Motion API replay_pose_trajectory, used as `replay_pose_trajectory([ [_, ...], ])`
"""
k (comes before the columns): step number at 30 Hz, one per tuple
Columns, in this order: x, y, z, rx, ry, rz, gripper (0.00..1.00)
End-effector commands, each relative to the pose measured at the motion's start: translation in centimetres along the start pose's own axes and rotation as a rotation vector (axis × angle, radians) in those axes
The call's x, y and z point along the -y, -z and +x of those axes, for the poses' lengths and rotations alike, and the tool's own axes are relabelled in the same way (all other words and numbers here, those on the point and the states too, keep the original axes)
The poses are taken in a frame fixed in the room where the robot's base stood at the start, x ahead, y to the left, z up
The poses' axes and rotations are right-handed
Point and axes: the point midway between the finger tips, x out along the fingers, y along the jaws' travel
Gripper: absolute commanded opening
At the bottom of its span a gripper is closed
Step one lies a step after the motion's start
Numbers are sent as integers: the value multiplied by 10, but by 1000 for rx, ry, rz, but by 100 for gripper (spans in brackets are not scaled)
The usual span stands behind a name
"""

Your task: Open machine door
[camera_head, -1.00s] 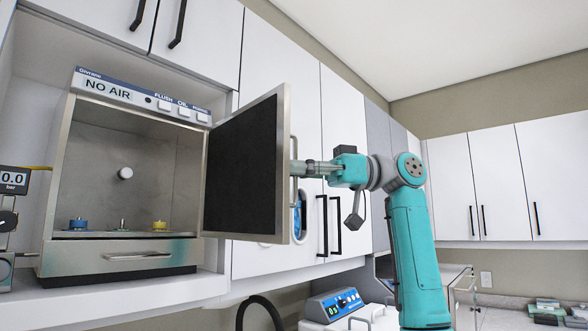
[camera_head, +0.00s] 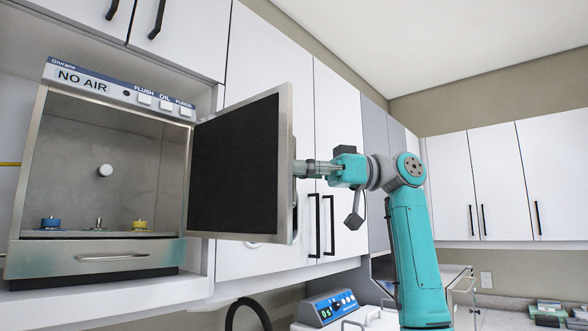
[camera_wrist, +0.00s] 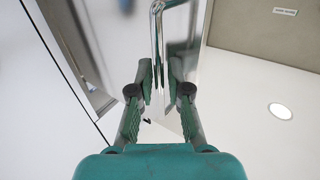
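The machine (camera_head: 98,90) is a steel cabinet with a "NO AIR" label, at the left of the head view. Its door (camera_head: 236,165), steel-framed with a black inner panel, stands wide open, swung out to the right. My gripper (camera_head: 306,168) is at the door's free edge, on its outer side. In the wrist view my gripper (camera_wrist: 163,80) has its two fingers close together around the bar of the door handle (camera_wrist: 158,30), shut on it. The door hides most of the handle in the head view.
White cupboards (camera_head: 262,60) stand behind the door. A blue-panelled device (camera_head: 333,306) sits below. Free air lies around my arm.

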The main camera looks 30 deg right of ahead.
Motion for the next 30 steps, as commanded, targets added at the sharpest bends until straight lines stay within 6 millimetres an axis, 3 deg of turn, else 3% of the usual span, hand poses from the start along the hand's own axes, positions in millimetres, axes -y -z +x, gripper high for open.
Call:
replay_pose_trajectory([
  [11,0,0,-8,-1,-2,0,17],
  [24,0,0,-88,-1,-4,1,17],
  [30,-1,0,-113,0,-2,1,17],
])
